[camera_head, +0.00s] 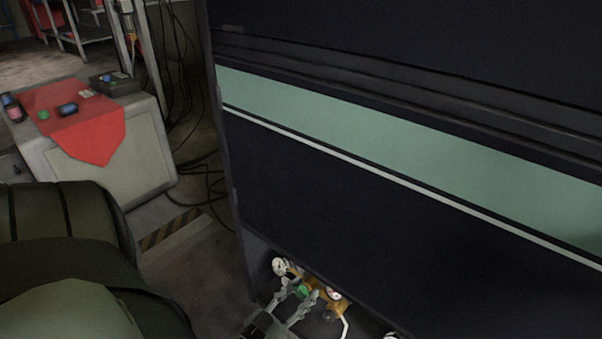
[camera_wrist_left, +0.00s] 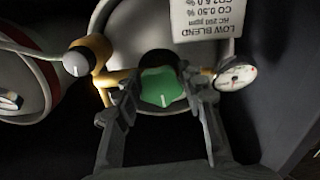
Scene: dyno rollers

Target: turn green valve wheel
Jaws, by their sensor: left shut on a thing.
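The green valve wheel (camera_wrist_left: 160,87) sits on a brass fitting between the fingers of my left gripper (camera_wrist_left: 158,98) in the left wrist view. The fingers are shut on it from both sides. A pale line marks the wheel's face. In the head view, the wheel (camera_head: 303,291) is small and low in the picture, inside an opening under the dark cabinet, with my left gripper (camera_head: 297,300) reaching up to it. My right gripper is in neither view.
A white label (camera_wrist_left: 205,18) hangs above. The dark cabinet (camera_head: 400,230) overhangs the fittings. A grey cabinet with a red cloth (camera_head: 90,130) stands left.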

